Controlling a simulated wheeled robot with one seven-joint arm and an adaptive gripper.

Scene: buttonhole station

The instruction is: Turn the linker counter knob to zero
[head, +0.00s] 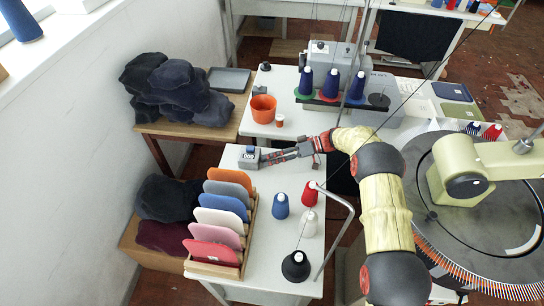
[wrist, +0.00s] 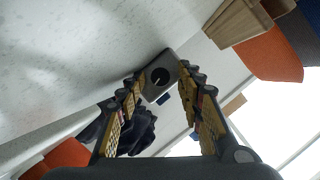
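The linker counter (head: 249,155) is a small grey box near the far left edge of the white table. Its top shows a blue and white patch. In the wrist view the counter's grey face (wrist: 168,62) carries a round black knob (wrist: 160,76) with a small pale mark; its setting is too small to read. My gripper (head: 265,158) reaches in from the right, low beside the counter. In the wrist view my gripper (wrist: 161,82) is open, with its fingers on either side of the knob. I see a gap to the knob and cannot tell any contact.
A rack of coloured panels (head: 246,230) stands along the table's left side. Blue (head: 281,207), red (head: 310,194) and white (head: 309,224) thread cones stand right of it. An orange cup (head: 263,109) sits on the table behind. The tabletop between counter and cones is clear.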

